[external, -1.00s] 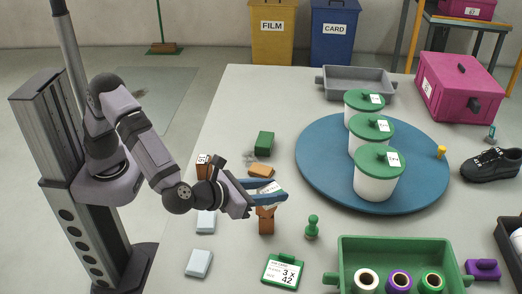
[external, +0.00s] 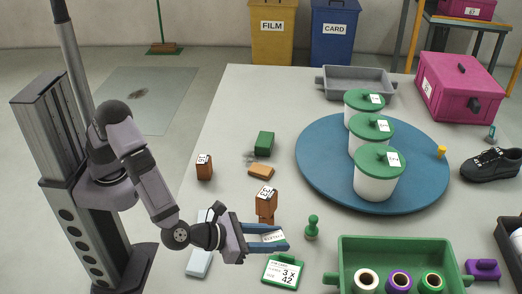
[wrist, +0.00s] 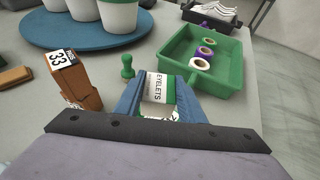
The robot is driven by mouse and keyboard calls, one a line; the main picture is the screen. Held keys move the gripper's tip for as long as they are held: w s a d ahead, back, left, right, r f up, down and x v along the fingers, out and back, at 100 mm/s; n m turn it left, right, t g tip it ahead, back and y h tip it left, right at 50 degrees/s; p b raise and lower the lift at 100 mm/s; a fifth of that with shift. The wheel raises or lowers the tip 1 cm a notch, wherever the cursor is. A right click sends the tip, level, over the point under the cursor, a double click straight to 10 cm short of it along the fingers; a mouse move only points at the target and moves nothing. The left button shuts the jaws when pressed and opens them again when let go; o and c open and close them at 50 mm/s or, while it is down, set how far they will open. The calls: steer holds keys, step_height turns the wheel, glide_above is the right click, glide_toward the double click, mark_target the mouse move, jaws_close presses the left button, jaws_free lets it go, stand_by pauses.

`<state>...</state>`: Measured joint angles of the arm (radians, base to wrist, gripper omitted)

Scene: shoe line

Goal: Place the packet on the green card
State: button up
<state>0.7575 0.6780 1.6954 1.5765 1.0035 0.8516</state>
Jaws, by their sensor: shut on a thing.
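My gripper (external: 284,236) is shut on the packet (external: 271,237), a white piece with an EYELETS label, held between its blue fingers. The packet also shows in the wrist view (wrist: 158,88), with green beside its label. The green card (external: 284,270), marked 3 x 42, lies on the table near its front edge. In the external view the packet is just behind the card and appears above the table; the exact height is unclear. In the wrist view the packet and fingers hide most of what lies below.
A brown block marked 33 (external: 266,205) stands close behind my gripper. A green tray (external: 350,246) with several rolls is right of the card. A pale blue block (external: 198,264) lies left.

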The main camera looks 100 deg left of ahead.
mark_target(272, 269)
steer(key=shift+f+b, duration=0.75)
steer(key=shift+f, duration=4.3)
steer(key=shift+f, duration=0.15)
steer(key=o, duration=1.1)
steer(key=shift+r, duration=0.25)
steer(key=p+v, duration=0.1)
steer(key=v, duration=1.1)
steer(key=shift+f, duration=0.1)
